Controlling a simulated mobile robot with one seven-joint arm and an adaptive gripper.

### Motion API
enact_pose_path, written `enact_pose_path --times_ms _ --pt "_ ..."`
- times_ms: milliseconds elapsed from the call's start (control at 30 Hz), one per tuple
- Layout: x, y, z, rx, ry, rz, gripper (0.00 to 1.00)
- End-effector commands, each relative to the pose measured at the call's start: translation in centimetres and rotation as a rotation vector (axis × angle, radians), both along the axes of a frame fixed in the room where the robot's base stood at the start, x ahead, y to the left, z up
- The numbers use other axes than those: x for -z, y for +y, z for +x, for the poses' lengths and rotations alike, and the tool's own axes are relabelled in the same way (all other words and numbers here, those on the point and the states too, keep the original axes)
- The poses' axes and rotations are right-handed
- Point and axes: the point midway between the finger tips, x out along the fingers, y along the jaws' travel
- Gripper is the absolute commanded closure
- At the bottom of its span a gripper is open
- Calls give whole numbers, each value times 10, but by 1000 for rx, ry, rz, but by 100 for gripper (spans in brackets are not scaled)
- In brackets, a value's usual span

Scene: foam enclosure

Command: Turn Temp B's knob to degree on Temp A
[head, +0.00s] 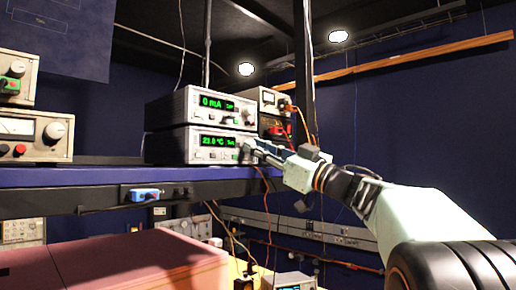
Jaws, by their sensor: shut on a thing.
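Two grey bench units are stacked on the blue shelf. The upper unit (207,108) has a green display that seems to read 0 mA. The lower unit (178,147) has a green display (217,141) that seems to read about 23.0 °C. I cannot read any Temp A or Temp B label. My gripper (248,146) reaches in from the right and is at the right end of the lower unit's front. It is shut on what seems to be that unit's knob, which the fingers hide.
The blue shelf (110,177) runs under the units, with a blue device (144,195) on its front edge. More instruments (36,136) stand at left. A meter box (265,100) with orange cables is behind the stack. A pink box (120,262) is below.

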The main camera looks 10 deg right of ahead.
Motion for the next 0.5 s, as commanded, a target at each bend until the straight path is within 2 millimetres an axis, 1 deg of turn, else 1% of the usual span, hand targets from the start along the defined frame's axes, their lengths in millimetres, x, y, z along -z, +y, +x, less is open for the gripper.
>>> enact_pose_path --times_ms 167,500 --pt "-1 -1 1 0 -62 -86 100" --pt "-3 -3 3 1 -240 -332 100"
